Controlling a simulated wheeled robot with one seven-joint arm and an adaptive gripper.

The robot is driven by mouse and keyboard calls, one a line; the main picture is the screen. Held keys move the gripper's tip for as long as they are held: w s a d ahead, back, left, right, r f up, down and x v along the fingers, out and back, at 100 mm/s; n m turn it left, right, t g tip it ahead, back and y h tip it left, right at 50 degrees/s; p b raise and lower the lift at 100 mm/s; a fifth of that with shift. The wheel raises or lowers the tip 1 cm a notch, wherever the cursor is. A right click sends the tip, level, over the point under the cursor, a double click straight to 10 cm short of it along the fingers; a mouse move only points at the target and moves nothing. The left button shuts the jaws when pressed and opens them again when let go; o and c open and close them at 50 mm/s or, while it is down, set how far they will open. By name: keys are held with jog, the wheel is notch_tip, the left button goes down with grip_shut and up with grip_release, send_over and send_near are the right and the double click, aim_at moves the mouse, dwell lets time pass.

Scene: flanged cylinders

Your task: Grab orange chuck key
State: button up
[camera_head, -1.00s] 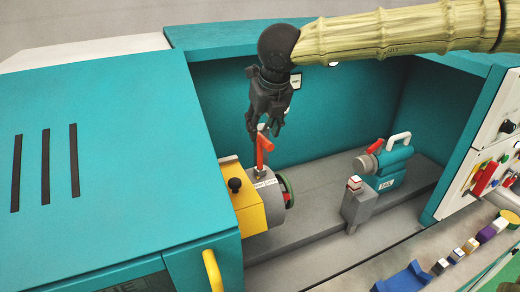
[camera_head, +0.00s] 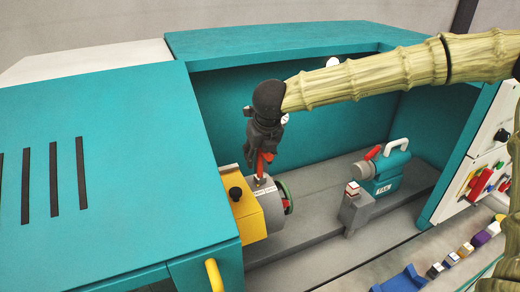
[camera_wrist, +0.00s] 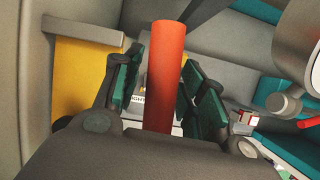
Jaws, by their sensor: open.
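The orange chuck key (camera_head: 262,161) stands upright in the top of the grey chuck (camera_head: 266,197) of the lathe. Its upper part is partly hidden by my gripper (camera_head: 262,152), which is lowered over it from above. In the wrist view the orange key (camera_wrist: 164,75) stands between the two green-padded fingers of my gripper (camera_wrist: 165,95). The fingers are open, with one on each side of the key. Whether either pad touches the key I cannot tell.
A yellow block (camera_head: 246,212) with a black knob adjoins the chuck. A teal tailstock (camera_head: 384,175) with a red lever and a grey tool post (camera_head: 354,209) stand to the right. Teal housing (camera_head: 120,170) is at left, and a back wall rises behind.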

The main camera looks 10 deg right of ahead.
jog(key=shift+w+f, duration=0.15)
jog(key=shift+f, duration=0.4)
grip_shut()
jog(key=shift+r, duration=0.15)
jog(key=shift+r+b, duration=0.45)
jog(key=shift+r, duration=0.1)
jog(key=shift+b+v, duration=0.75)
jog(key=shift+v, duration=0.3)
jog(key=s+a+r+b, duration=0.1)
jog(key=s+b, duration=0.4)
jog(key=s, duration=1)
jog(key=shift+a+r, duration=0.4)
jog(key=shift+a, duration=0.15)
